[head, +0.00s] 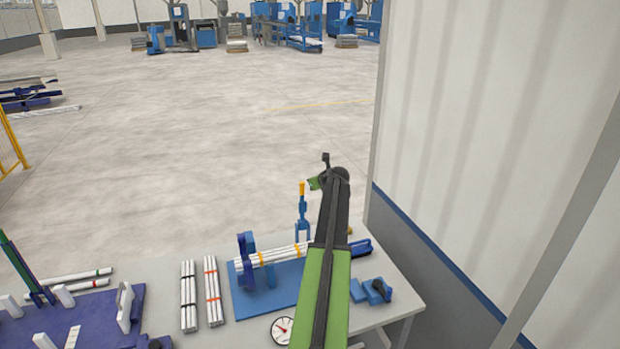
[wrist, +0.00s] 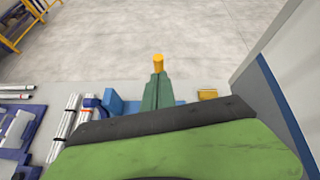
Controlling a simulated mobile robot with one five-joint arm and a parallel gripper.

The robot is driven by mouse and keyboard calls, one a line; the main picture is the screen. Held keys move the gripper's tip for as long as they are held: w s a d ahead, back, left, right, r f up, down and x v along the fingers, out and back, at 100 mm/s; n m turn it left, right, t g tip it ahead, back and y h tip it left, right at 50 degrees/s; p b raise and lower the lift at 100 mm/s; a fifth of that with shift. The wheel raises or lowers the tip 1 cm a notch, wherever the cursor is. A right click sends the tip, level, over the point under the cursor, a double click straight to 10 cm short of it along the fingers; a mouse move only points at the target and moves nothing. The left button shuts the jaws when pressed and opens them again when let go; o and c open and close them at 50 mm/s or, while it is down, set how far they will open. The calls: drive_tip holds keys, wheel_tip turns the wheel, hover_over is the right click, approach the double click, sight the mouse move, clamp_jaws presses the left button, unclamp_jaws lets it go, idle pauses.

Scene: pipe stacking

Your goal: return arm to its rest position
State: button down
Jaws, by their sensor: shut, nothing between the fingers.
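My gripper (head: 315,183) is at the far end of my raised green and black arm in the head view, small and partly hidden by the arm. It is shut and empty, held up above the far edge of the table. A bundle of white pipes (head: 283,255) with orange bands lies across a blue holder (head: 247,262) on the table, partly hidden behind my arm. Two more banded white bundles lie left of it, one outer (head: 188,300) and one inner (head: 213,300). In the wrist view, my green and black arm part fills the lower middle.
A blue upright tool with a yellow top (head: 302,205) stands at the table's far edge. A round gauge (head: 282,330) lies at the front. A purple fixture (head: 90,315) is at left. A white wall (head: 480,130) rises close on the right. Open floor (head: 200,130) lies beyond.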

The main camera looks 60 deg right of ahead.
drive_tip(key=shift+s+a+r, duration=0.2)
drive_tip(key=shift+s+a, duration=0.05)
drive_tip(key=shift+s, duration=0.1)
